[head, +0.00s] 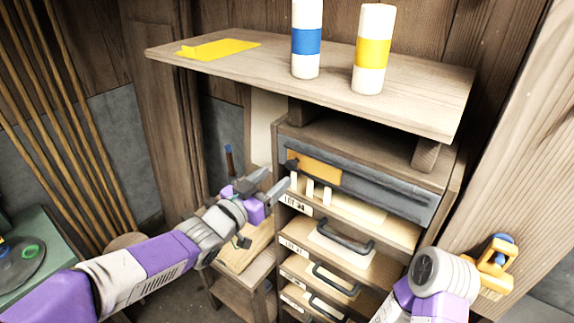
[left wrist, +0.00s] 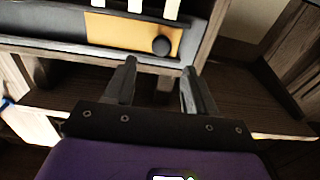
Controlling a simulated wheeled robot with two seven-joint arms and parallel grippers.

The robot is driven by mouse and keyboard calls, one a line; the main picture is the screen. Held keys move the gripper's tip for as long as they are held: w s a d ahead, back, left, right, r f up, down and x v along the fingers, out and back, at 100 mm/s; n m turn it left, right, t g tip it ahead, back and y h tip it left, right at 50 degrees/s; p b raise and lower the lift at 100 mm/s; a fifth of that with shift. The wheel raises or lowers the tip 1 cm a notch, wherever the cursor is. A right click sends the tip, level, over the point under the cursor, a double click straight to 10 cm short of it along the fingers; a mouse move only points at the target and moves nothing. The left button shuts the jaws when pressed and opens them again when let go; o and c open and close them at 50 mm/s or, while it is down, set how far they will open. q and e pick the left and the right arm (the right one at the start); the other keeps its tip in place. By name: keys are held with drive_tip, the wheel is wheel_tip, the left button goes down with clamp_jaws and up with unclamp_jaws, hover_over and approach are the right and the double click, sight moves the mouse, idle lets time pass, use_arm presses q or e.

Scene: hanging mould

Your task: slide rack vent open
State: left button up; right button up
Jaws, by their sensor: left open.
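The rack vent is a long grey strip (head: 385,188) across the top front of the wooden rack. An orange slide plate (head: 318,173) sits at its left end, with a dark round knob (head: 292,163) on it. In the left wrist view the orange plate (left wrist: 130,35) and knob (left wrist: 161,46) show just beyond the fingers. My left gripper (head: 272,181) is open beside the vent's left end. Its fingertips (left wrist: 160,66) point toward the knob, with nothing seen between them. I cannot tell whether they touch the plate.
Labelled drawers with dark handles (head: 345,238) lie below the vent. A shelf (head: 240,65) above holds a blue-banded cylinder (head: 306,40), a yellow-banded cylinder (head: 373,52) and a yellow sheet (head: 222,48). A wooden stool-like stand (head: 245,250) is beneath my left gripper.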

sight(290, 166)
use_arm(q)
drive_tip(key=x, duration=0.6)
drive_tip(key=shift+w+d+f+p, duration=0.15)
drive_tip(key=shift+w+p, duration=0.05)
drive_tip(key=shift+p, duration=0.2)
clamp_jaws()
